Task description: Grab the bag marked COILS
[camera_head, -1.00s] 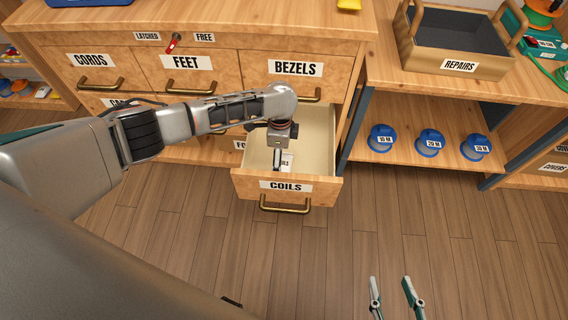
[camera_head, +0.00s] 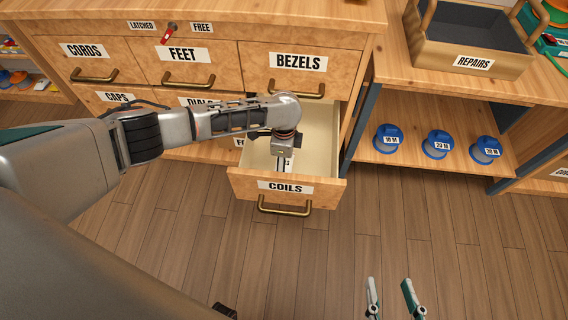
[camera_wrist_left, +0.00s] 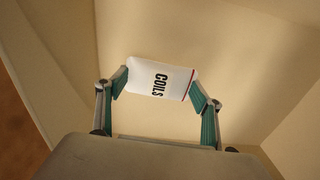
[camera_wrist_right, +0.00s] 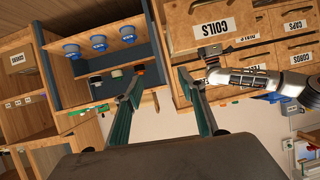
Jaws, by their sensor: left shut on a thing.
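The bag marked COILS (camera_wrist_left: 160,80) is white with a red stripe near one end. It lies between the fingertips of my left gripper (camera_wrist_left: 159,92), which is shut on it, inside the open drawer (camera_wrist_left: 250,60). In the head view, the left gripper points down into the COILS drawer (camera_head: 320,160), and only a small part of the bag (camera_head: 289,162) shows beside it. My right gripper (camera_head: 390,288) is open and empty over the floor in front of the cabinet. Its spread fingers (camera_wrist_right: 157,85) also show in the right wrist view.
Closed drawers surround the open one, including BEZELS (camera_head: 298,62) and FEET (camera_head: 183,55). A red latch lever (camera_head: 168,32) sits above FEET. Blue reels (camera_head: 437,145) stand on the shelf at right, below the REPAIRS tray (camera_head: 473,63). The floor ahead is clear.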

